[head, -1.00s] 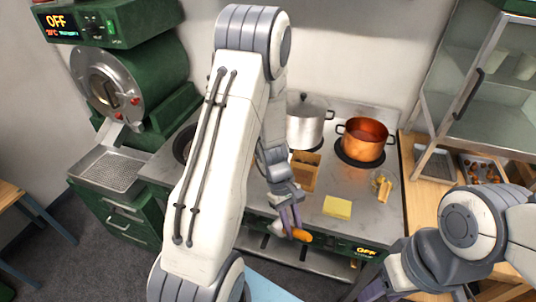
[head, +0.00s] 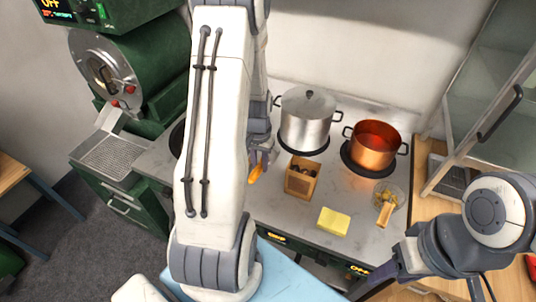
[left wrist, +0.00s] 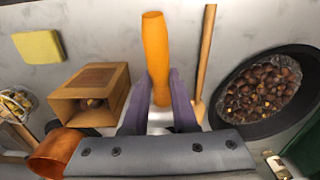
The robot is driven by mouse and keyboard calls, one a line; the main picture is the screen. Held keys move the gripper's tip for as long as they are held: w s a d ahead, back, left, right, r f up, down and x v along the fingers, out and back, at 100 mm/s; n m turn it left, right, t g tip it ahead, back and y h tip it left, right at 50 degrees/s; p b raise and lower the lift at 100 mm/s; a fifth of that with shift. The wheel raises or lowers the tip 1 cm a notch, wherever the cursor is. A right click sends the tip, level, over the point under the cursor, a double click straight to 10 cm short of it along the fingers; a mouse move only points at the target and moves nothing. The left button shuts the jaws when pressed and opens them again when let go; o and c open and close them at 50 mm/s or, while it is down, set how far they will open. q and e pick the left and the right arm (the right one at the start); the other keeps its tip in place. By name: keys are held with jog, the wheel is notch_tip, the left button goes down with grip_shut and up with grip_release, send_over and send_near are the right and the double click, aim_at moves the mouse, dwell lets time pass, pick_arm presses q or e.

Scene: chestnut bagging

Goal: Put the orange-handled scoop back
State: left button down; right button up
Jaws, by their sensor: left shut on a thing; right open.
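The orange-handled scoop (head: 256,173) is held in my left gripper (head: 257,156), above the stove top and left of the wooden box. In the left wrist view the gripper (left wrist: 158,88) is shut on the scoop, its orange handle (left wrist: 155,45) standing out between the purple fingers. The scoop's head is mostly hidden behind the gripper. The small open wooden box (head: 302,178) holds dark things and also shows in the left wrist view (left wrist: 92,92). My right gripper (head: 383,272) is open and empty at the lower right, near the stove's front edge.
A silver pot (head: 307,122) and a copper pot (head: 375,146) stand behind. A yellow sponge (head: 333,221) and glass bowl (head: 390,193) lie to the right. In the left wrist view, a dark pan with chestnuts (left wrist: 262,90) and a wooden handle (left wrist: 206,55) are beside the scoop.

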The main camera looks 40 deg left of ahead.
pick_arm(q)
jog(key=shift+w+f+b, duration=0.15)
jog(key=shift+f+b, duration=0.5)
jog(key=shift+f, duration=0.05)
notch_tip(320, 180, down, 6)
jog(key=b, duration=0.5)
jog(key=shift+f+b, duration=0.6)
jog(key=shift+f, duration=0.15)
jog(key=shift+f, duration=0.4)
jog(key=c, duration=0.6)
grip_release()
jog(key=shift+r, duration=0.1)
